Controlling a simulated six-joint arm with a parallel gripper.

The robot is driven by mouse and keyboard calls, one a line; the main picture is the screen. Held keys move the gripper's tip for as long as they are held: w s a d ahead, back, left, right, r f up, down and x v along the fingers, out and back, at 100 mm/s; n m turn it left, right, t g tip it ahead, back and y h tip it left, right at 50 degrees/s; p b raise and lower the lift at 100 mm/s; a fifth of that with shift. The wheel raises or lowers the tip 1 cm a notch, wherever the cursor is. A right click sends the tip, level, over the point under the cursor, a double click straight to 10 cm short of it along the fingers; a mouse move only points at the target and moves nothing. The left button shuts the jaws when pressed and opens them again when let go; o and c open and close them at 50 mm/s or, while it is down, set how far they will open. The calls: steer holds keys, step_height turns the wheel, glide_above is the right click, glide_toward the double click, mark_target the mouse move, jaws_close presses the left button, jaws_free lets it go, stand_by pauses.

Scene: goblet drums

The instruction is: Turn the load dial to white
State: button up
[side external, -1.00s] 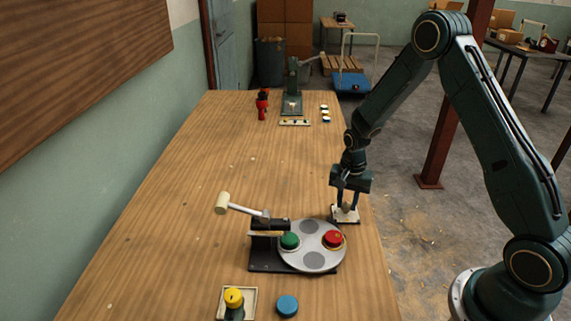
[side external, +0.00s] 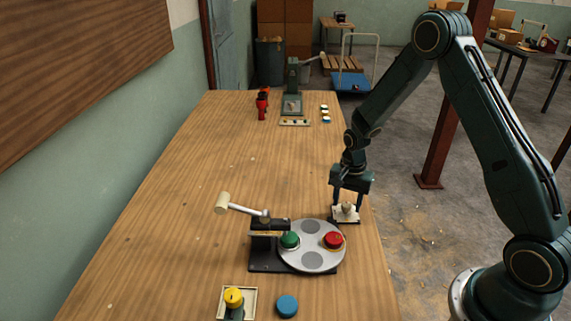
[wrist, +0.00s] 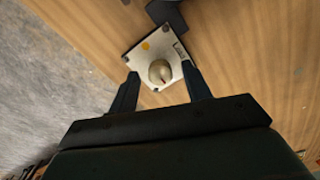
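The load dial is a beige round knob (wrist: 160,71) on a white square plate (wrist: 145,57), near the table's right edge. In the side view the knob (side external: 347,207) stands on its plate (side external: 344,218) just behind the round turntable. The plate carries an orange dot near one corner and a small dark marking at another. A small dark mark shows on the knob, but I cannot tell surely where it points. My gripper (wrist: 160,88) is open and empty, pointing down, one finger on each side of the knob with gaps between. In the side view my gripper (side external: 348,198) is just above the plate.
A grey turntable (side external: 311,228) holds a green drum (side external: 290,240) and a red drum (side external: 333,240). A yellow-topped piece (side external: 234,298) and a blue disc (side external: 287,306) are in front. The middle of the table is clear.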

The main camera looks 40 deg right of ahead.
mark_target(347, 204)
step_height(347, 204, up, 14)
stand_by(0.9)
stand_by(0.3)
steer(key=s+a+r+n+t, duration=0.2)
steer(key=s+a+r+n, duration=0.4)
steer(key=s+r, duration=0.5)
steer(key=s+a+r+n+t, duration=0.1)
steer(key=s+a+r+n, duration=0.1)
steer(key=s, duration=0.4)
steer(key=s+a+r+n+t, duration=0.2)
steer(key=s+a+r+n, duration=0.1)
steer(key=s+n, duration=0.2)
steer(key=shift+s+a+r+n+t, duration=0.15)
steer(key=shift+s+r+n+t, duration=0.2)
steer(key=shift+s, duration=0.6)
